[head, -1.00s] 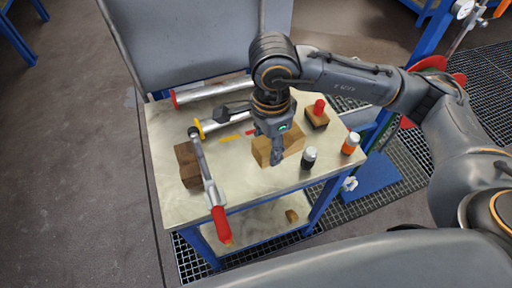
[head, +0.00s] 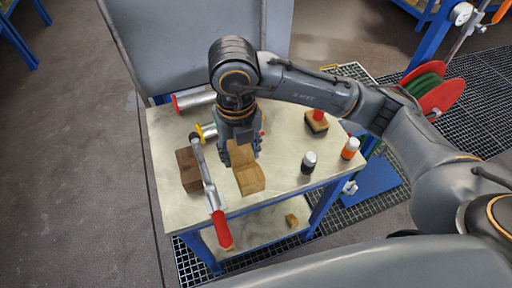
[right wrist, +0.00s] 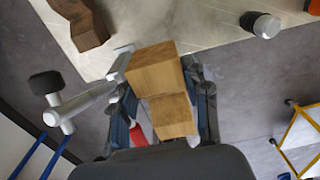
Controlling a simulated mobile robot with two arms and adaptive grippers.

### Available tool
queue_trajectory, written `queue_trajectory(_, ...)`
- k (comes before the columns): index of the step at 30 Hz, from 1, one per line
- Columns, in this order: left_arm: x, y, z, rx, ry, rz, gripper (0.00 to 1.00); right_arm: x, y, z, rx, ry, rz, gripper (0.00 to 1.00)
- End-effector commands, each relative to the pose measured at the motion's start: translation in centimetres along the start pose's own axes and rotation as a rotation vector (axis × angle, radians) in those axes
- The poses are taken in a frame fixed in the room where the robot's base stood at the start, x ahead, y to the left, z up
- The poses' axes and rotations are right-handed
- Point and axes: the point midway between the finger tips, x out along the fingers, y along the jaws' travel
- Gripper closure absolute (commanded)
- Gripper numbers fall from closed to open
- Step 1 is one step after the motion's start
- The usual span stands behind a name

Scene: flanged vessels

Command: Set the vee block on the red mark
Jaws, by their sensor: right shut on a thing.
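The light wooden vee block (head: 248,178) is between the fingers of my right gripper (head: 240,152), which is shut on it, over the middle of the bench top. In the right wrist view the block (right wrist: 160,75) shows a stepped notch between both fingers. I cannot tell whether its underside touches the bench. The red mark is mostly or fully hidden behind my gripper; a small red bit (head: 262,133) shows at the gripper's right side, and I cannot tell if it is the mark. My left gripper is not in view.
A dark wooden block (head: 188,170) and a red-handled tool (head: 212,195) lie left of the held block. A black bottle (head: 308,163), an orange bottle (head: 350,148) and a wooden block with a red top (head: 317,121) stand right. Silver cylinders lie at the back.

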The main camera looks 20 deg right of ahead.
Motion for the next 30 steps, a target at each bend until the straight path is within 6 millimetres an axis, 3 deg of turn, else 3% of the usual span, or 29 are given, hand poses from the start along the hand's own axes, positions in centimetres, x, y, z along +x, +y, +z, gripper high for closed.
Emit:
queue_trajectory(11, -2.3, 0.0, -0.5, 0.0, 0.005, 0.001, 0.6, 3.7, -4.8, 7.4, 0.01, 0.004, -0.004, 0.95)
queue_trajectory(15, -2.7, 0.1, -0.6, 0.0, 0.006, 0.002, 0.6, 6.6, -5.8, 9.2, 0.006, 0.004, -0.002, 0.95)
queue_trajectory(26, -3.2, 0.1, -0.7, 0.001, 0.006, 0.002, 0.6, 9.6, -7.0, 11.2, 0.003, 0.001, -0.002, 0.95)
queue_trajectory(30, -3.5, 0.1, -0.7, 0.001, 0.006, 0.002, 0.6, 11.7, -7.0, 11.2, 0.002, 0.004, 0.0, 0.95)
